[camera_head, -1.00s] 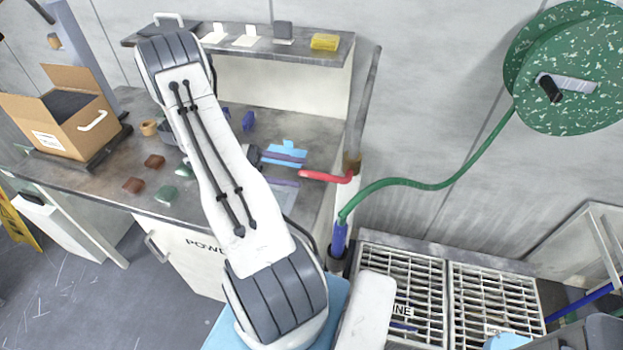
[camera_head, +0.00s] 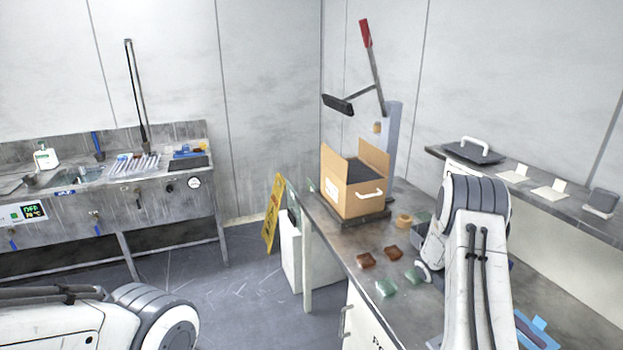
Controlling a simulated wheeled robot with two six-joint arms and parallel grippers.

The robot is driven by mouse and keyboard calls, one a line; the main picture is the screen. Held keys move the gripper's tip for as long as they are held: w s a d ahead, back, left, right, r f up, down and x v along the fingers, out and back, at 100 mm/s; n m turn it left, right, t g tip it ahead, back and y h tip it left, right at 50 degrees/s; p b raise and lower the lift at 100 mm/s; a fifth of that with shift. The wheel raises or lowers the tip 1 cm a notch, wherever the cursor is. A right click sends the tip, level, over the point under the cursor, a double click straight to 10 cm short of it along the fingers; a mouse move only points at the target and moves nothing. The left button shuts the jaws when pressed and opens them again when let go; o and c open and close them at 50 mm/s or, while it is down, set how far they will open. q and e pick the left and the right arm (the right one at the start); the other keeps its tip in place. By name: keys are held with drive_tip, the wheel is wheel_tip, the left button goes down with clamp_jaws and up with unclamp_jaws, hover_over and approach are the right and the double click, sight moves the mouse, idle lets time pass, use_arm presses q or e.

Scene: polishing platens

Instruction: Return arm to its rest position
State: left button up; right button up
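One white and grey arm of mine (camera_head: 475,255) rises at the right in front of the bench, its upper joint level with the shelf edge. Another white arm section of mine (camera_head: 60,318) lies low at the left edge, ending in a grey ribbed joint. Neither gripper's fingertips show, so whether they are open or hold anything is hidden.
A bench (camera_head: 337,238) carries a cardboard box (camera_head: 345,195), brown pieces (camera_head: 366,260) and green pieces (camera_head: 386,288). A shelf (camera_head: 525,183) runs behind my arm. A yellow sign (camera_head: 273,212) stands beside the bench. A sink counter (camera_head: 120,208) is at left. Floor between is clear.

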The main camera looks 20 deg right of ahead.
drive_tip(key=w+a+r+n+t+h, duration=0.1)
drive_tip(key=w+a+n+t, duration=0.1)
drive_tip(key=a+t, duration=0.35)
drive_tip(key=w+a+n+t+h, duration=0.1)
drive_tip(key=w+a+n+t, duration=0.15)
drive_tip(key=a, duration=0.65)
drive_tip(key=w+a+r+n+t, duration=0.1)
drive_tip(key=w+a+n+t, duration=0.15)
drive_tip(key=a, duration=0.55)
drive_tip(key=s+a+n+t+y, duration=0.2)
drive_tip(key=s+a+n+t, duration=0.1)
drive_tip(key=a, duration=0.6)
drive_tip(key=s+a+r+n+t+y, duration=0.1)
drive_tip(key=s+a+n+t+y, duration=0.1)
drive_tip(key=a, duration=0.7)
drive_tip(key=s+t+y, duration=0.1)
drive_tip(key=s+t, duration=0.1)
drive_tip(key=s, duration=0.1)
drive_tip(key=shift+r+n+t, duration=0.15)
drive_tip(key=shift+n+t, duration=0.2)
drive_tip(key=shift+n, duration=0.05)
